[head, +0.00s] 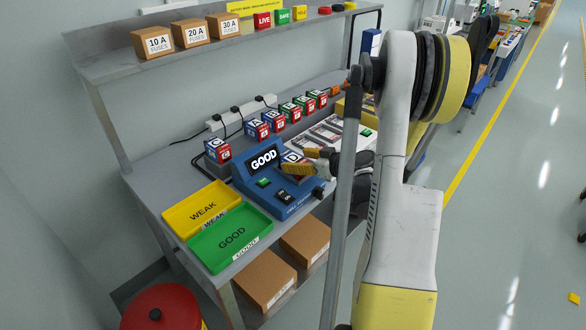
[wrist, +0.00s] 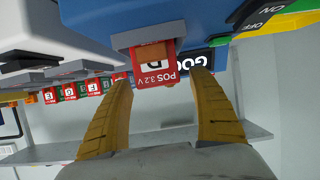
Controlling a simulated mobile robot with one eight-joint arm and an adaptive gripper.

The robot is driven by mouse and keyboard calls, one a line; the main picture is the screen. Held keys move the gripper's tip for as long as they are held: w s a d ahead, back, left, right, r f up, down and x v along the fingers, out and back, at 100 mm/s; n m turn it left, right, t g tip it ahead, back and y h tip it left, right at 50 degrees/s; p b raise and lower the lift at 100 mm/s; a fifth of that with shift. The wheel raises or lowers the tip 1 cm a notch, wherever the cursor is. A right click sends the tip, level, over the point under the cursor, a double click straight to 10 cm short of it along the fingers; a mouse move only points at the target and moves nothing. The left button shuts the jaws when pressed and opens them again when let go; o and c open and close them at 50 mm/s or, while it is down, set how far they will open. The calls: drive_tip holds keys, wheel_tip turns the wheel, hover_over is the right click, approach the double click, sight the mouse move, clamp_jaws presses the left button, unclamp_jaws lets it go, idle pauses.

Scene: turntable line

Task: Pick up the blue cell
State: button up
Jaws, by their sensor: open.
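A cell marked D sits in the blue tester (head: 262,184). Its red "POS 3.2 V" face (wrist: 156,73) shows in the wrist view, and the fingers hide much of it in the head view. My gripper (head: 305,162) is open at the tester. In the wrist view its two yellow fingers (wrist: 161,84) point at the D cell, with the fingertips on either side of its lower part; contact cannot be told. Blue-and-red cells A (head: 257,130) and B (head: 273,121) stand behind the tester. Cell C (head: 217,151) stands at its left.
Green-and-red cells (head: 304,106) continue the back row. The yellow WEAK tray (head: 180,223) and green GOOD tray (head: 210,265) lie empty at the front left. The tester screen reads GOOD. A shelf (head: 110,67) with fuse boxes (head: 190,33) hangs above the bench.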

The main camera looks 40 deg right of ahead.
drive_tip(key=shift+x, duration=1.1)
drive_tip(key=c, duration=1.5)
drive_tip(key=shift+r, duration=0.1)
